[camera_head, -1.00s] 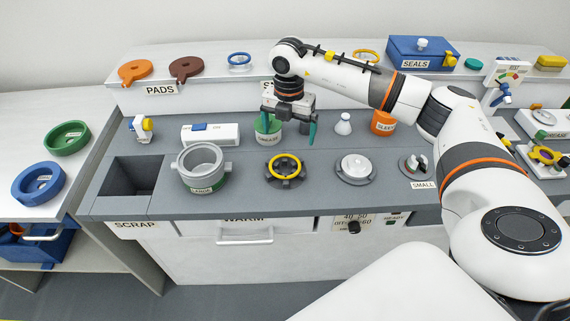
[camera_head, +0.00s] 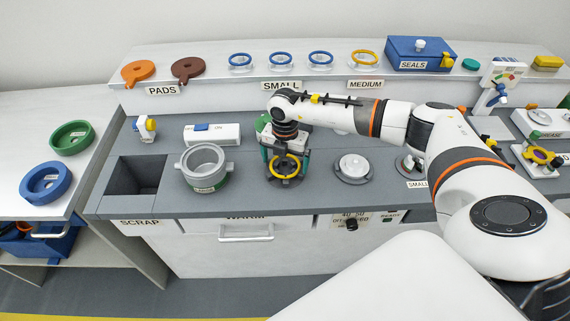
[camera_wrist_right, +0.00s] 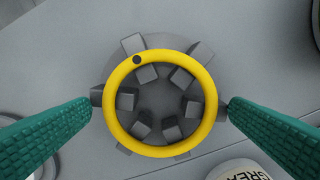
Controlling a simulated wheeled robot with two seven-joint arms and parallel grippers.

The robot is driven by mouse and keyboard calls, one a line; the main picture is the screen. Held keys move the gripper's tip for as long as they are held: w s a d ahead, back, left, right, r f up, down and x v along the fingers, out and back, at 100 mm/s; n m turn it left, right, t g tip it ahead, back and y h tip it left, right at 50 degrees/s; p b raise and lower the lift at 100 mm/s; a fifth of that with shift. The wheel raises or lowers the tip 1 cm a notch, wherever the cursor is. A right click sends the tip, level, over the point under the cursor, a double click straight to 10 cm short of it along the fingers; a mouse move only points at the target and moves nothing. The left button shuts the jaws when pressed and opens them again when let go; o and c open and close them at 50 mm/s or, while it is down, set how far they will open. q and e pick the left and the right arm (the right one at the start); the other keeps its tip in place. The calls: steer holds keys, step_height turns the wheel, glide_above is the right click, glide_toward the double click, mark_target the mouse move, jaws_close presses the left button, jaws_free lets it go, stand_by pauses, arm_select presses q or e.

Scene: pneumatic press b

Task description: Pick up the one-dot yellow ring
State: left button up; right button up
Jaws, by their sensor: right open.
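The yellow ring (camera_wrist_right: 208,80) with one black dot lies on a dark grey fixture with several blocks (camera_wrist_right: 137,44) in the right wrist view. In the head view the ring (camera_head: 285,175) shows between the fingers of my right gripper (camera_head: 284,170). My right gripper is open, with one green finger (camera_wrist_right: 40,135) on the left of the ring and the other (camera_wrist_right: 275,135) on the right. The fingertips are close to the ring's outer sides; whether they touch it I cannot tell. My left gripper is not in view.
A grey pot-like holder (camera_head: 203,168) stands left of the fixture, and a round plate with a pale disc (camera_head: 352,166) stands to its right. A labelled grease container (camera_wrist_right: 240,170) is close by in the wrist view. Blue and yellow rings (camera_head: 365,57) sit on the back shelf.

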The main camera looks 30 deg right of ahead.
steer(key=shift+f, duration=0.1)
steer(key=c, duration=1.2)
